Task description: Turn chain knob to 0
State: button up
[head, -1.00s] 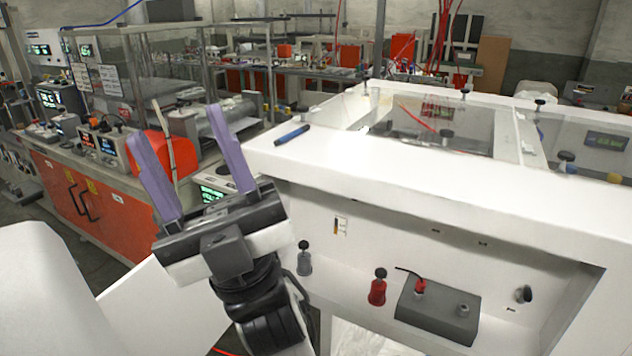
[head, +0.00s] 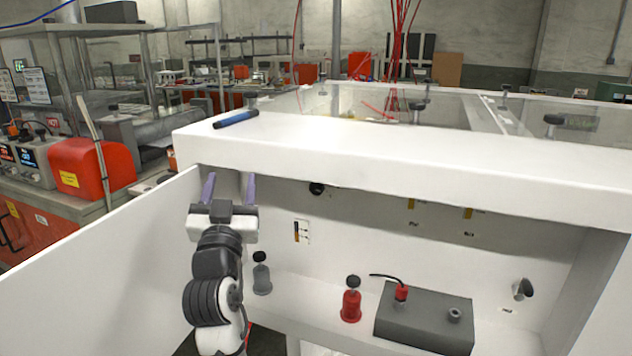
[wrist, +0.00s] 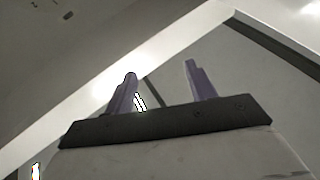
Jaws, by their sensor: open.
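Two dark knobs sit on the white cabinet (head: 400,135): one (head: 317,188) high on the back panel, one (head: 523,289) low at the right. I cannot tell which is the chain knob; the markings are too small to read. My gripper (head: 229,178) has two purple fingers, apart and empty. In the head view it is at the left end of the cabinet's open front, left of the upper knob and not touching it. The wrist view shows the open fingers (wrist: 160,70) against pale panels, with no knob recognisable.
A grey plunger-like part (head: 262,275), a red one (head: 351,300) and a grey box (head: 425,318) with a cable stand on the lower shelf. A white panel (head: 100,260) stands left of my arm. A blue pen-like object (head: 236,119) lies on the cabinet top.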

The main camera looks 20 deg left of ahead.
aim_at(315, 189)
jog(key=w+d+f+m+g+h+p, duration=0.1)
jog(key=w+d+f+m+g+h, duration=0.2)
jog(key=w+d+f+m+h, duration=0.45)
jog(key=shift+n+h, duration=0.75)
jog(key=shift+h, duration=0.1)
jog(key=w+p, duration=0.1)
jog(key=w, duration=0.3)
jog(key=w+f+p, duration=0.1)
jog(key=w, duration=0.4)
jog(key=w+p, duration=0.1)
jog(key=w, duration=0.4)
jog(key=shift+w+d+f, duration=0.15)
jog(key=shift+d+f, duration=0.2)
jog(key=shift+w+f, duration=0.1)
jog(key=shift+w, duration=0.55)
jog(key=c, duration=1)
jog(key=shift+o, duration=0.2)
